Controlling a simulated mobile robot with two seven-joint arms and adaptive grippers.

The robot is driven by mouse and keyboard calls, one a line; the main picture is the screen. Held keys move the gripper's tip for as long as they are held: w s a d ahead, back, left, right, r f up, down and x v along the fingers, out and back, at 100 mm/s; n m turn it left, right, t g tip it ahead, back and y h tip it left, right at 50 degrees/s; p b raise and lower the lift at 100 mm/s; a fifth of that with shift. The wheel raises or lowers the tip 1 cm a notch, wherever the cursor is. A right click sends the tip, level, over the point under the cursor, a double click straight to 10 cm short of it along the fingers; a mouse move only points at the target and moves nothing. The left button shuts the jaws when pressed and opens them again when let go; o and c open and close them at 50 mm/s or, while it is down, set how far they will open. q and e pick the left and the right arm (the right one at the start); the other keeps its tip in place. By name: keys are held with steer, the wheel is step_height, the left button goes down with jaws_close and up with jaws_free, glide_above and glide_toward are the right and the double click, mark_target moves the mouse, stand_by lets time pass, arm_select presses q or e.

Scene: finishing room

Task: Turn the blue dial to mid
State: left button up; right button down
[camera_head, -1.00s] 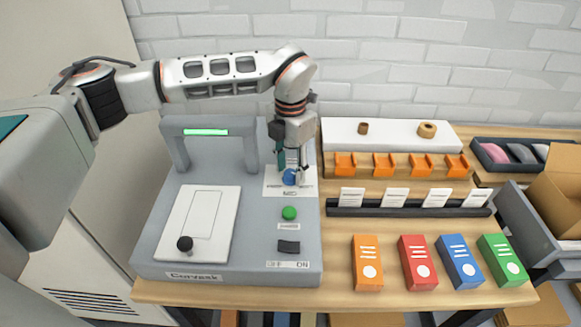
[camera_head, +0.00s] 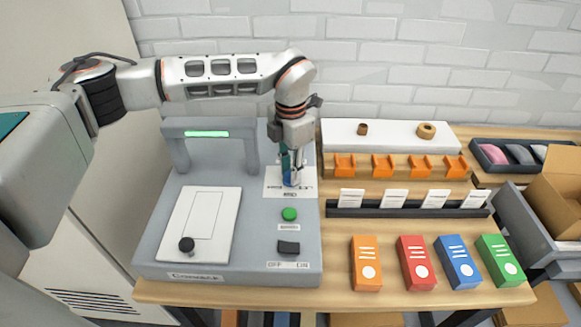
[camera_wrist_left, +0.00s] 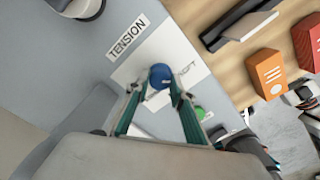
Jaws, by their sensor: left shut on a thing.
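The blue dial (camera_head: 288,181) sits on a white label card on the upper right part of the grey machine (camera_head: 262,262). My left gripper (camera_head: 291,176) reaches down onto the dial from above, shut on it and partly covering it in the head view. In the left wrist view, the blue dial (camera_wrist_left: 160,76) is between the tips of the two teal-lined fingers. A sign reading TENSION and part of a word like "SOFT" show by it. I cannot make out where the dial points.
Below the dial are a green button (camera_head: 289,214) and a dark rocker switch (camera_head: 288,247). Orange holders and coloured boxes stand on the wooden table to the right.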

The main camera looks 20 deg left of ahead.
arm_select(q)
steer(key=m+p, duration=0.1)
steer(key=m, duration=0.1)
steer(key=shift+r+m, duration=0.15)
steer(key=shift+m, duration=0.15)
steer(key=m+p, duration=0.1)
steer(key=m, duration=0.2)
steer(key=shift+m, duration=0.3)
steer(key=m+p, duration=0.1)
steer(key=m, duration=0.1)
steer(key=shift+m, duration=0.7)
arm_select(e)
steer(key=shift+s+d+r+h, duration=0.15)
steer(key=shift+d+r, duration=0.2)
steer(key=shift+r, duration=0.1)
steer(key=shift+s+d+r+h, duration=0.1)
steer(key=shift+d+r+h, duration=0.05)
steer(key=shift+d+r, duration=0.25)
arm_select(q)
steer(key=shift+m, duration=0.3)
arm_select(e)
steer(key=shift+s+f, duration=0.1)
steer(key=shift+s, duration=0.05)
arm_select(q)
steer(key=o, duration=1.1)
arm_select(e)
steer(key=shift+r, duration=0.25)
arm_select(q)
steer(key=shift+o, duration=0.2)
